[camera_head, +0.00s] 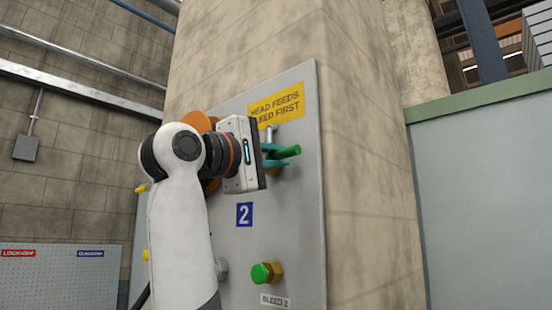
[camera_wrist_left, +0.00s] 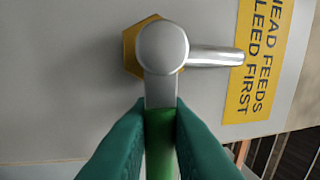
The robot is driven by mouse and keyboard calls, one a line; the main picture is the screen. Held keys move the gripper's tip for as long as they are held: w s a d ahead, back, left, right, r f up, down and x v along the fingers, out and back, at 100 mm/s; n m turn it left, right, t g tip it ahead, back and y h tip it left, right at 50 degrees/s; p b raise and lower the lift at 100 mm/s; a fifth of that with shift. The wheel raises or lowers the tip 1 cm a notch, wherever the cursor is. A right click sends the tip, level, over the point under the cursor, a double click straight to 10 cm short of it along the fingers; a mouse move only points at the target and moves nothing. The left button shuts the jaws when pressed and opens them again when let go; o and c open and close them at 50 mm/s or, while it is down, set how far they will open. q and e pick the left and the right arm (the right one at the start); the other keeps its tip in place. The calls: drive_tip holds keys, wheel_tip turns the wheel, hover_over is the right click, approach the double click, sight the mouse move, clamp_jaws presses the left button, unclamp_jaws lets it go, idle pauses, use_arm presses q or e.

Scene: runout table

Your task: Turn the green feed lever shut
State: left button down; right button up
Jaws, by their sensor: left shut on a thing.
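The green feed lever (camera_head: 288,152) is on the grey panel, under the yellow sign. There the lever's metal arm runs up to a round silver hub (camera_wrist_left: 162,46) over a brass hex nut (camera_wrist_left: 130,52). My right gripper is not in view.
A silver pipe (camera_wrist_left: 215,55) leaves the hub toward the yellow sign (camera_head: 276,104). An orange round part (camera_head: 196,122) sits partly behind my left arm.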

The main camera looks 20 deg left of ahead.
use_arm(q)
drive_tip(key=shift+a, duration=0.1)
drive_tip(key=c, duration=1.4)
unclamp_jaws()
drive_tip(key=shift+c, duration=0.2)
drive_tip(key=shift+s+a, duration=0.1)
drive_tip(key=shift+s+a+f+b, duration=0.1)
drive_tip(key=shift+s+f+b, duration=0.15)
drive_tip(key=shift+s+b, duration=0.25)
drive_tip(key=b+v, duration=0.5)
drive_tip(key=v, duration=0.6)
drive_tip(key=shift+r, duration=0.15)
